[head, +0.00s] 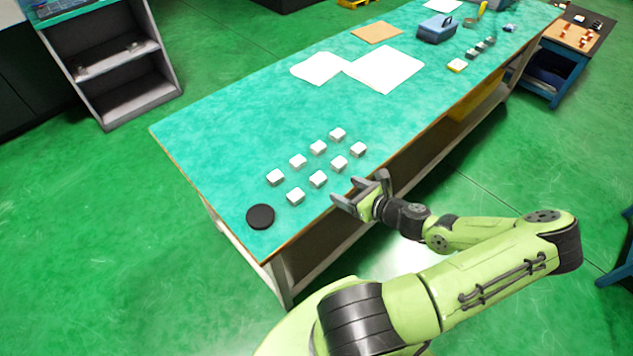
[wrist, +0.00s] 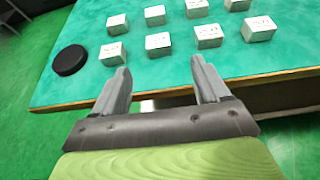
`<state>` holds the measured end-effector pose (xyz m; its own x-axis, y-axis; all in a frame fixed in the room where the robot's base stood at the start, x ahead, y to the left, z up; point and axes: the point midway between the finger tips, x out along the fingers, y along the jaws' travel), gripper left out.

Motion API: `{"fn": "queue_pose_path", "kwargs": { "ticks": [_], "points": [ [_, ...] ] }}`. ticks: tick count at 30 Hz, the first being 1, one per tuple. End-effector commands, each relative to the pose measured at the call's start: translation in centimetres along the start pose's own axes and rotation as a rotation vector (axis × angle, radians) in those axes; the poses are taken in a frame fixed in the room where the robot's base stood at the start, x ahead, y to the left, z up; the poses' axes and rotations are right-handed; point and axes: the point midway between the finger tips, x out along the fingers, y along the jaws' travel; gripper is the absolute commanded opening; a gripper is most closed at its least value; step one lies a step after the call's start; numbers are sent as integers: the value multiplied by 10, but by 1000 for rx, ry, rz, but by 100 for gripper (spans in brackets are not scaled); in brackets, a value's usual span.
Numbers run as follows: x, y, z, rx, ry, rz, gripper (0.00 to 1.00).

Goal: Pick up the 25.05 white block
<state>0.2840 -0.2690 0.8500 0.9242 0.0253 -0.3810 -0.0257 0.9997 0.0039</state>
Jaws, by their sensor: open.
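Several small white blocks stand in two rows on the green-topped table (head: 235,130). The row nearer my gripper has blocks at its left end (head: 295,195), in the middle (head: 318,179) and (head: 339,163), and at its right end (head: 358,149). In the wrist view these near-row blocks (wrist: 113,54) (wrist: 158,44) (wrist: 208,36) (wrist: 258,29) carry dark markings too small to read, so I cannot tell which is 25.05. My gripper (head: 346,191) is open and empty at the table's front edge, apart from the blocks. In the wrist view its fingers (wrist: 160,68) point toward the near row.
A black round disc (head: 260,216) lies left of the blocks near the table corner. White sheets (head: 385,69), a brown sheet (head: 377,32) and a blue box (head: 437,28) lie farther back. The table between blocks and sheets is clear.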

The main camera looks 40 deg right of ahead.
Motion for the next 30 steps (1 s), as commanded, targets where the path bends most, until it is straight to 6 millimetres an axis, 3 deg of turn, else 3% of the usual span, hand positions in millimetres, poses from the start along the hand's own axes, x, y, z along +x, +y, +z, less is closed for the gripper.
{"fn": "queue_pose_path", "kwargs": {
  "ticks": [3,10,15,18,24,30],
  "points": [
    [31,2,-1,-1,-2,6,74],
    [61,2,-2,-1,0,3,74],
    [94,3,-5,-2,0,4,74],
    [104,3,-4,-2,1,3,74],
    [104,2,-4,-2,2,1,74],
    [104,2,-4,-3,2,2,45]
  ]
}}
